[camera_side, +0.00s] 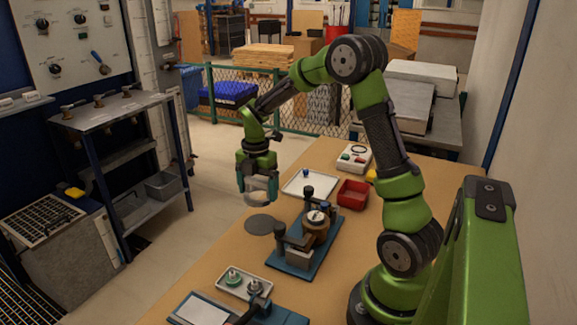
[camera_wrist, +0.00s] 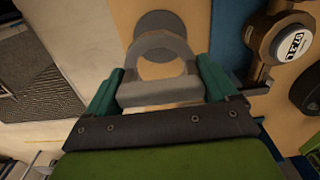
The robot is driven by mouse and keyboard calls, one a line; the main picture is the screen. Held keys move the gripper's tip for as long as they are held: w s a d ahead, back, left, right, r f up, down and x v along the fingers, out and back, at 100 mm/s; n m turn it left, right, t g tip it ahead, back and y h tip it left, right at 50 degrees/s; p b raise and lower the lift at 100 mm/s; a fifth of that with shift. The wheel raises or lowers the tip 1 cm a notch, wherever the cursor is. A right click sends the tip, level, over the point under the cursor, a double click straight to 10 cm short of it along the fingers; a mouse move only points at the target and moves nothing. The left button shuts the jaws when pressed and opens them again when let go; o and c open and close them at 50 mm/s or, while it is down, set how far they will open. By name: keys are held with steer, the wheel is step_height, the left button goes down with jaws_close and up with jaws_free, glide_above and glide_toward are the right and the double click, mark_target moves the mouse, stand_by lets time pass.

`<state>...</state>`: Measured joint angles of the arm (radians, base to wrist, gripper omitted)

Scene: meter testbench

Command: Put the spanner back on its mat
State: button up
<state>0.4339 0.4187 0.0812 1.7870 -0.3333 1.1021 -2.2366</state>
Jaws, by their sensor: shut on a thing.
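My gripper (camera_side: 257,184) hangs over the left edge area of the table, its fingers pointing down. It is shut on a pale grey thing, taken to be the spanner (camera_wrist: 160,93), held between the two teal fingers; a ring-shaped part of it sticks out ahead in the wrist view. In the side view the spanner (camera_side: 259,195) shows only partly between the fingers. A round dark grey mat (camera_side: 262,224) lies flat on the table below the gripper. The mat (camera_wrist: 160,20) also shows beyond the ring in the wrist view. The spanner appears held above the table, apart from the mat.
A meter (camera_side: 317,216) stands on a blue fixture (camera_side: 297,262) right of the mat. A white tray (camera_side: 300,183) and a red bin (camera_side: 353,194) lie behind. A tray with small parts (camera_side: 230,285) lies in front. The table's left edge is close to the mat.

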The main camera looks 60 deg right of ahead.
mark_target(260, 224)
step_height(260, 224, down, 8)
steer(key=shift+f, duration=0.15)
stand_by(0.4)
steer(key=o, duration=1.3)
steer(key=shift+f, duration=0.2)
steer(key=shift+r, duration=0.1)
